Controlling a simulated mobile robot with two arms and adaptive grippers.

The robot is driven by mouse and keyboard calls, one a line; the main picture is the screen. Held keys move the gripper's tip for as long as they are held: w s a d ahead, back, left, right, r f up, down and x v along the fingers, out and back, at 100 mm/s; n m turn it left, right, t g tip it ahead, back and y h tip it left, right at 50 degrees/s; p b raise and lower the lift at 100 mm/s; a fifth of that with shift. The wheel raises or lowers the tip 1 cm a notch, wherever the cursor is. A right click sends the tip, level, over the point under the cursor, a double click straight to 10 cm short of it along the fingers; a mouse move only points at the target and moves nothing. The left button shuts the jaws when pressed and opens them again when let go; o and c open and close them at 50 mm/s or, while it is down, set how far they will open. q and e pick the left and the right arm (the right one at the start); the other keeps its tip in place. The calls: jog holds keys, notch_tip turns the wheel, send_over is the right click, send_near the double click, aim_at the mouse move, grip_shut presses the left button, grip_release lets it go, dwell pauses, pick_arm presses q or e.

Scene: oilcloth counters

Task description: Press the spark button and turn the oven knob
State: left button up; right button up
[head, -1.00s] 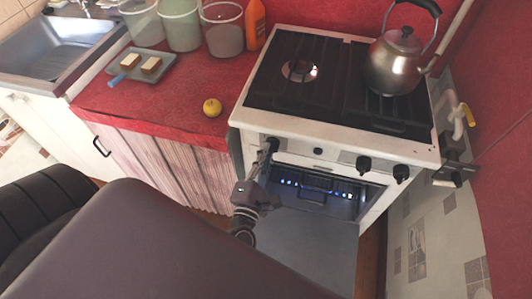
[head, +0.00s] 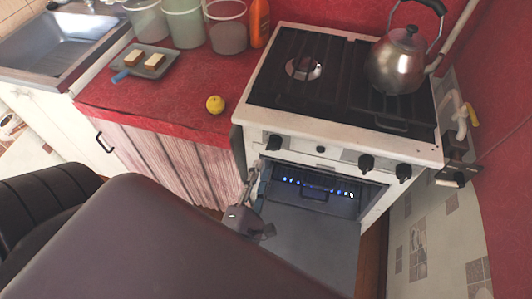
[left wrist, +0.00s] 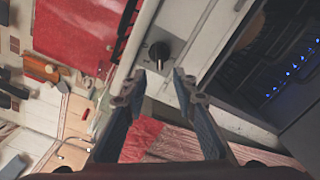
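The white stove's front panel has a black knob (head: 273,143) at its left end; this knob also shows in the left wrist view (left wrist: 158,55). The oven (head: 318,188) is open, with a row of blue flames lit inside. My left gripper (head: 257,176) is just below the left knob. In the left wrist view its fingers (left wrist: 158,84) are apart and empty, with the knob beyond their tips. My right gripper is not in view.
The lowered oven door (head: 315,240) spreads out below the panel. A metal kettle (head: 396,65) stands on the hob. The red counter (head: 165,100) at left holds a lemon (head: 215,104), a tray (head: 130,73) and several containers. A pipe with a yellow handle is at right.

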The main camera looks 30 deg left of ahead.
pick_arm(q)
jog(key=shift+v, duration=2.2)
